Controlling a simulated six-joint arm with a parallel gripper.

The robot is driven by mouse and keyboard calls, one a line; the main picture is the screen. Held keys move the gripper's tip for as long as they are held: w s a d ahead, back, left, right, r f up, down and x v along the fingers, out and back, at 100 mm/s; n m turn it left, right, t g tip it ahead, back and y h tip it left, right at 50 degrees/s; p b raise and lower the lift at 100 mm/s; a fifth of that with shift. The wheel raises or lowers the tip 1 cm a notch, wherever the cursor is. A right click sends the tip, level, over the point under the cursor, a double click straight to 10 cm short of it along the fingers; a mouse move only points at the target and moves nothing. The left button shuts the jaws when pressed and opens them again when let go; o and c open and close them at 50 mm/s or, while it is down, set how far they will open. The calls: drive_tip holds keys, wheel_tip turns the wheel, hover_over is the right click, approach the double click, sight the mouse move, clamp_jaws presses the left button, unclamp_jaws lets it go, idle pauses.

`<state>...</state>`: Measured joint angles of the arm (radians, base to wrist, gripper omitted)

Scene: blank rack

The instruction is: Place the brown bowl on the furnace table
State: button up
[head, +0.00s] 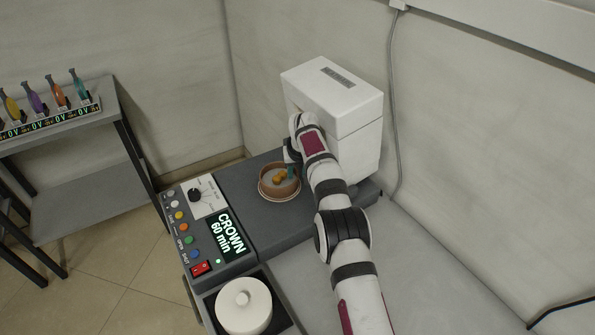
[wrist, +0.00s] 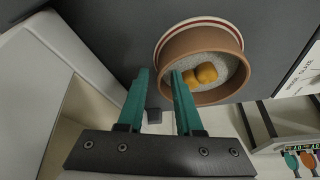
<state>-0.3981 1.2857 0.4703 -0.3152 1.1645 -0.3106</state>
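The brown bowl (head: 268,186) stands upright on the dark grey furnace table (head: 280,222), in front of the white box-shaped furnace (head: 345,108). It holds pale grainy contents and orange-yellow round pieces, and a pale band with a red line shows around its base. My gripper (head: 291,172) is low at the bowl's right side in the head view. In the wrist view, my gripper's teal fingers (wrist: 160,72) are apart, with the bowl (wrist: 205,45) at the right finger. That finger overlaps the rim; whether it touches is unclear.
A control panel (head: 208,230) with coloured buttons and a display reading "CROWN 60 min" is left of the bowl. A white lidded pot (head: 243,303) sits at the front. Walls close off the back and right.

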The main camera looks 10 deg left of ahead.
drive_tip(key=v, duration=1.2)
drive_tip(key=s+d+r+m+g, duration=0.1)
drive_tip(key=s+d+r+m, duration=0.1)
drive_tip(key=s+d+r, duration=0.4)
drive_tip(key=s+d+r+m+g, duration=0.1)
drive_tip(key=s+d+r+m, duration=0.1)
drive_tip(key=s+d, duration=0.6)
drive_tip(key=s+d+f+m, duration=0.2)
drive_tip(key=s, duration=0.8)
drive_tip(key=s+d+f+m+g, duration=0.1)
drive_tip(key=s+d+f+m, duration=0.1)
drive_tip(key=s, duration=0.8)
drive_tip(key=s+d+f+m+g, duration=0.1)
drive_tip(key=s+d+f+m, duration=0.1)
drive_tip(key=s, duration=0.8)
drive_tip(key=shift+d, duration=0.3)
